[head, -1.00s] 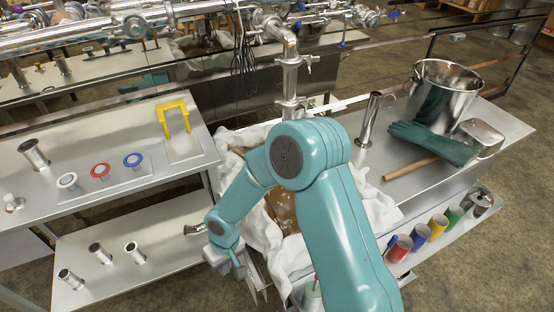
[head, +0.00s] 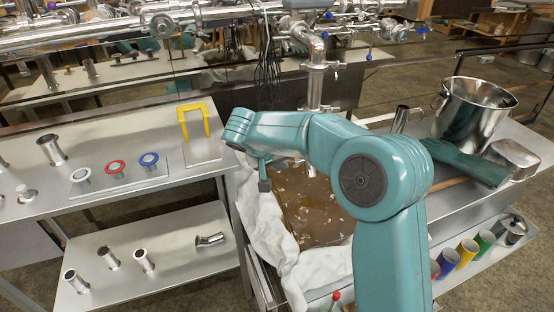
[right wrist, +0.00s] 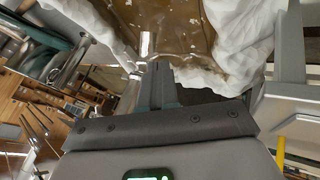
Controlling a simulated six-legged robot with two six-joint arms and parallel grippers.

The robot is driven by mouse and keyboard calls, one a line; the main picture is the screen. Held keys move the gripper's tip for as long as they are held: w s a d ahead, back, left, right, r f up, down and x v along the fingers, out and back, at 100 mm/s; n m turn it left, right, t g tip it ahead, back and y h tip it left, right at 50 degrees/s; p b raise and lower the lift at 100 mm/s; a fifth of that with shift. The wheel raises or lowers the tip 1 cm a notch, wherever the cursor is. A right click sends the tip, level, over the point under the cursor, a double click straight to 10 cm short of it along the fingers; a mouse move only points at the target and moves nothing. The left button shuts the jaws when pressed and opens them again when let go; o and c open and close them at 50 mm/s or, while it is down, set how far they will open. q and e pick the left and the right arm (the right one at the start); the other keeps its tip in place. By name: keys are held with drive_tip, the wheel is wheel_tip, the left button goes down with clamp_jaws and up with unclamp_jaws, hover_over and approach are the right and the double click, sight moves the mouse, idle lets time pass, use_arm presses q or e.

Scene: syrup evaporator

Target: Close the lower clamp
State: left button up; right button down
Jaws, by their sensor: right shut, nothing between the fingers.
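In the head view, a shiny vertical pipe (head: 314,88) comes down behind my right arm. An upper clamp (head: 322,66) sits around it, with a part sticking out to the right. A lower clamp (head: 317,108) shows just above my arm; it is small and I cannot tell whether it is open. My right gripper (head: 265,184) hangs over the left part of the syrup pan (head: 308,222), left of and nearer than the pipe. In the right wrist view its fingers (right wrist: 160,72) are together and empty. My left gripper is out of view.
White cloth (head: 268,238) drapes around the pan. A left table holds a yellow bracket (head: 194,122), colored rings and pipe pieces. Long horizontal pipes (head: 120,38) run behind.

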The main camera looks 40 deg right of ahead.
drive_tip(key=d+f, duration=0.3)
drive_tip(key=d, duration=0.3)
drive_tip(key=shift+s+f, duration=0.2)
drive_tip(key=shift+s, duration=0.2)
